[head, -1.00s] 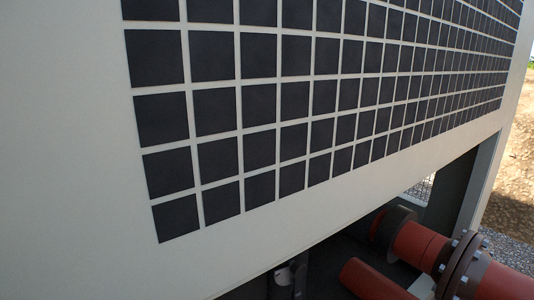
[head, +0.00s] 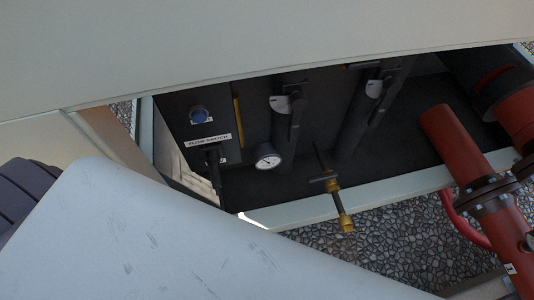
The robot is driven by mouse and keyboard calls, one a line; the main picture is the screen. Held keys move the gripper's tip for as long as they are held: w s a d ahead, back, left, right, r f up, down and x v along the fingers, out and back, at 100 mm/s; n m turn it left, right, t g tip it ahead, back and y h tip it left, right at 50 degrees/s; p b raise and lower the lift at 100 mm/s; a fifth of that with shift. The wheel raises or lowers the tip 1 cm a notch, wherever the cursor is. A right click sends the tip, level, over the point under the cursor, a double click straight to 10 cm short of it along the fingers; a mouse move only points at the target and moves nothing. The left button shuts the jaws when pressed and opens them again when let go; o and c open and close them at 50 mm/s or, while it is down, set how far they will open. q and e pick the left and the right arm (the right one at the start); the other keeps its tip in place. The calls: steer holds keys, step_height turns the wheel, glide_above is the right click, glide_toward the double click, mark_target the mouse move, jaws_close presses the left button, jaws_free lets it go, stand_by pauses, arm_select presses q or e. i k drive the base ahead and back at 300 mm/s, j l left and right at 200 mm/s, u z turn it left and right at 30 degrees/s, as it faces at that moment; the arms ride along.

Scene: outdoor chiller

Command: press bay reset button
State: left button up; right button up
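A round blue button (head: 198,115) sits on a dark panel (head: 178,125) inside the open bay under the white housing. A white label reading "FLOW SWITCH" (head: 208,141) is just below it. No label naming it a bay reset button is readable. A dark lever or handle (head: 214,170) is below the label. Neither of my grippers is in view. A large pale grey arm link of mine fills the lower left and hides what lies behind it.
A white-faced gauge (head: 267,161), dark pipes with lever valves (head: 296,112) and a brass-coloured valve (head: 340,205) stand right of the panel. Red flanged pipes (head: 455,145) fill the right side. The white housing (head: 250,40) overhangs the bay. Gravel (head: 400,240) lies below.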

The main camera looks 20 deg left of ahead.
mark_target(199, 116)
steer(key=l+u, duration=0.1)
steer(key=u, duration=0.35)
steer(key=l+u, duration=0.15)
steer(key=u, duration=0.25)
steer(key=l+u, duration=0.2)
steer(key=u, duration=0.25)
steer(key=l+u, duration=0.15)
steer(key=u, duration=0.25)
steer(key=i, duration=0.05)
